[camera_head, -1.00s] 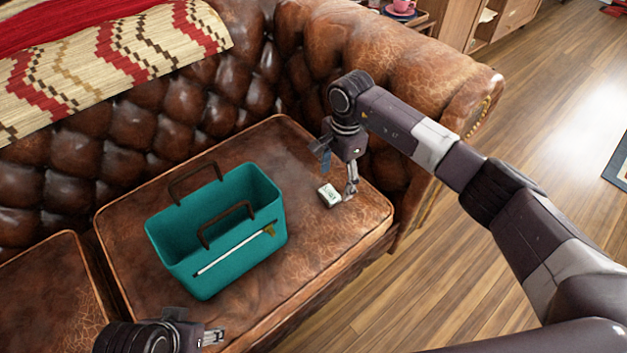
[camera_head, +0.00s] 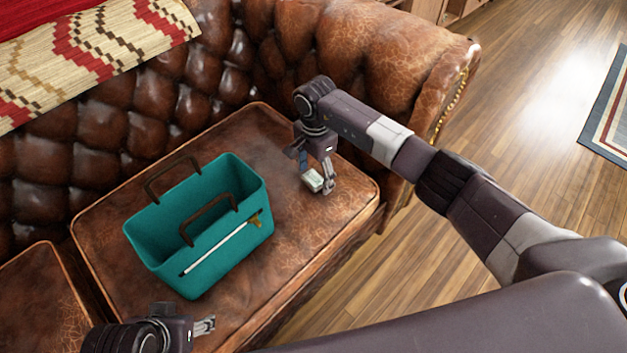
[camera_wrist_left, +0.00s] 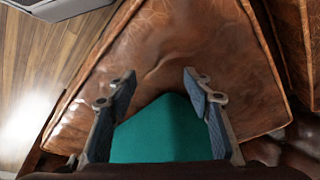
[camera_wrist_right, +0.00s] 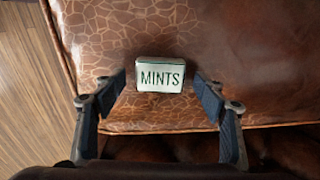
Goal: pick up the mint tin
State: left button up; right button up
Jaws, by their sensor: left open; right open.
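The mint tin (camera_head: 312,181) is a small pale box on the right part of the sofa's seat cushion. In the right wrist view the mint tin (camera_wrist_right: 160,75) shows its white lid with "MINTS" in dark green letters. My right gripper (camera_head: 318,184) is at the tin, pointing down. In the right wrist view my right gripper (camera_wrist_right: 163,80) is open, with one finger on each side of the tin. My left gripper (camera_wrist_left: 159,76) is open and empty over the cushion's front, near the teal caddy.
A teal caddy (camera_head: 222,254) with brown handles stands on the cushion left of the tin; a white rod shows along its side. The brown leather sofa (camera_head: 420,70) has a tufted back and a right armrest close behind my right gripper. A patterned blanket (camera_head: 110,60) covers the backrest.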

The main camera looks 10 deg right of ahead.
jog(key=c, duration=1.2)
jog(key=shift+r, duration=0.15)
jog(key=shift+c, duration=0.2)
